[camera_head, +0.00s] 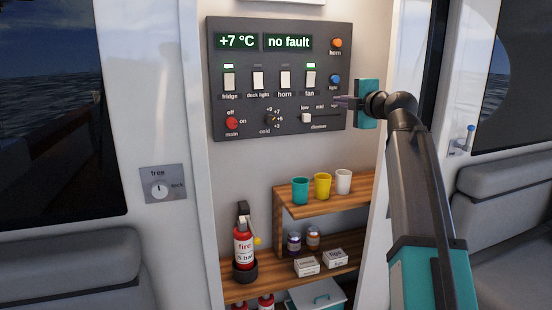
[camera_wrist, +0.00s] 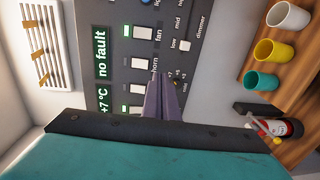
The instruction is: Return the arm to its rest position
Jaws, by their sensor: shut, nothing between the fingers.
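My gripper (camera_head: 344,101) is raised in front of the right side of the grey control panel (camera_head: 250,123) in the head view. Its fingers point left and are shut with nothing between them. In the wrist view my gripper (camera_wrist: 165,84) shows as two purple-grey fingers held together against the panel (camera_wrist: 120,40). Whether the fingertips touch the panel cannot be told. My arm reaches up from the lower right. The panel displays read "+7 °C" and "no fault". Green lights glow above the fridge and fan switches.
A wooden shelf (camera_head: 290,196) below the panel holds a teal cup (camera_head: 300,191), a yellow cup (camera_head: 322,187) and a white cup (camera_head: 343,182). A red fire extinguisher (camera_head: 243,245) stands lower left. Grey seats (camera_head: 70,270) flank the niche. A small dial plate (camera_head: 163,184) is on the left wall.

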